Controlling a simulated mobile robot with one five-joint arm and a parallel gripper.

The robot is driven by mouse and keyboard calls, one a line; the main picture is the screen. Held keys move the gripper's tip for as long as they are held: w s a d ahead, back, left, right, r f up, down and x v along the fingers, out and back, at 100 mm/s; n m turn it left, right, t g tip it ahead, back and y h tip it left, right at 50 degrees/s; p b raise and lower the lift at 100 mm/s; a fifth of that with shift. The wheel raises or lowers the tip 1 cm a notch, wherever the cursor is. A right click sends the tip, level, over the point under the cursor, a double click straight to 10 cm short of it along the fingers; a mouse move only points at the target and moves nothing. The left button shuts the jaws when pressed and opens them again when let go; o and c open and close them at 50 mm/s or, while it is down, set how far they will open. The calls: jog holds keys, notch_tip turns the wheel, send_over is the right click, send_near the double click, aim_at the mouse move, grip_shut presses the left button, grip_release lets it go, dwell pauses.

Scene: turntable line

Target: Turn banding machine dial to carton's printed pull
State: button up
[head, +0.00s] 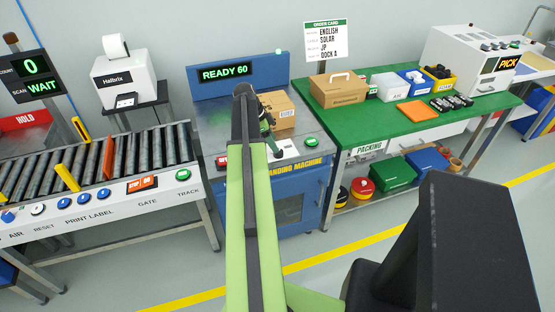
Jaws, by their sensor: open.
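The banding machine (257,200) is a blue cabinet with a grey top and a back panel whose display (223,73) reads READY 60. A brown carton (284,110) with a white label sits on its top. The label's print is too small to read. A green button (312,142) is on the right of the top.
A roller conveyor (112,160) with buttons along its front stands left. A green packing table (418,122) at right bears a handled carton (338,90), bins and an order card (325,40) reading ENGLISH, SOLAR, JP, DOCK A. The floor in front is clear, with a yellow line (345,250).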

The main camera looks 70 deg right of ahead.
jog(key=b+x, duration=0.3)
jog(key=x, duration=0.2)
jog(key=shift+f, duration=0.1)
grip_shut()
